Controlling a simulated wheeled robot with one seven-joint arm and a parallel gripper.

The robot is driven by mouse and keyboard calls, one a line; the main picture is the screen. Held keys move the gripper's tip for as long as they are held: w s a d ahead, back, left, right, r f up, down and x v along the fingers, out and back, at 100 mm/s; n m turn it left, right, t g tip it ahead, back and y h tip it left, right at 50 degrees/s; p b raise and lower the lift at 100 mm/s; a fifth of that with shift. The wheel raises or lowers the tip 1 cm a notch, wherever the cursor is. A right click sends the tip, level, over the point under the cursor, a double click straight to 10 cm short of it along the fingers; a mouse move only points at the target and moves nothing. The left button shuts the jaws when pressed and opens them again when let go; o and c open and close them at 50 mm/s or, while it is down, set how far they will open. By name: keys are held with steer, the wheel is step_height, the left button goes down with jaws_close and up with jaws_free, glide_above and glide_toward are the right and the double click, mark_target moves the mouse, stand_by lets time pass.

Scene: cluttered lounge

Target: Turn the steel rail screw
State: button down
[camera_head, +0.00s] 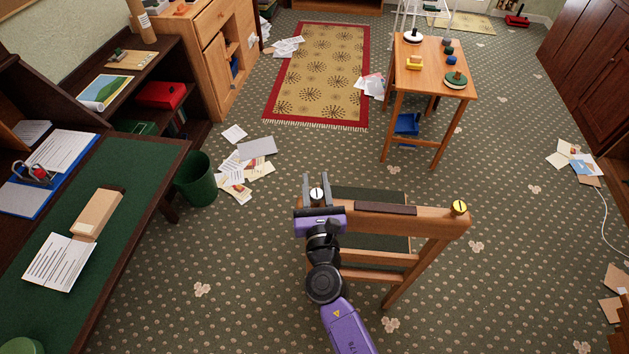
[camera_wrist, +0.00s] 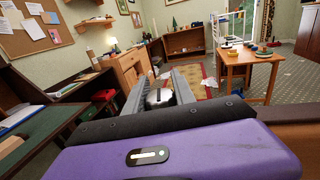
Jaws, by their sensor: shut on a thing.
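The steel rail screw (camera_head: 317,194) has a round, silvery slotted head and sits at the left end of a wooden rail (camera_head: 428,217). My gripper (camera_head: 317,184) is at that end of the rail, with one finger on each side of the screw head, shut on it. In the wrist view the steel screw (camera_wrist: 158,97) shows between the two grey fingers of my gripper (camera_wrist: 160,88). The screw's lower part is hidden. A brass slotted screw (camera_head: 459,207) sits at the right end of the same rail, apart from my gripper.
A dark pad (camera_head: 385,208) lies along the rail between the screws. A green-topped desk (camera_head: 140,170) stands at left, with a green bin (camera_head: 195,179) beside it. A small wooden table (camera_head: 434,72) stands beyond. Papers (camera_head: 240,165) lie on the carpet.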

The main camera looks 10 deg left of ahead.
mark_target(316, 201)
steer(key=shift+d+m+h, duration=0.15)
steer(key=shift+m+h, duration=0.45)
steer(key=shift+h, duration=0.3)
steer(key=shift+d+m+h, duration=0.15)
steer(key=shift+m+h, duration=0.45)
steer(key=shift+h, duration=0.3)
steer(key=c, duration=1)
jaws_free()
steer(key=shift+c, duration=0.2)
steer(key=s, duration=0.7)
steer(key=shift+s, duration=0.35)
steer(key=shift+d+f, duration=0.1)
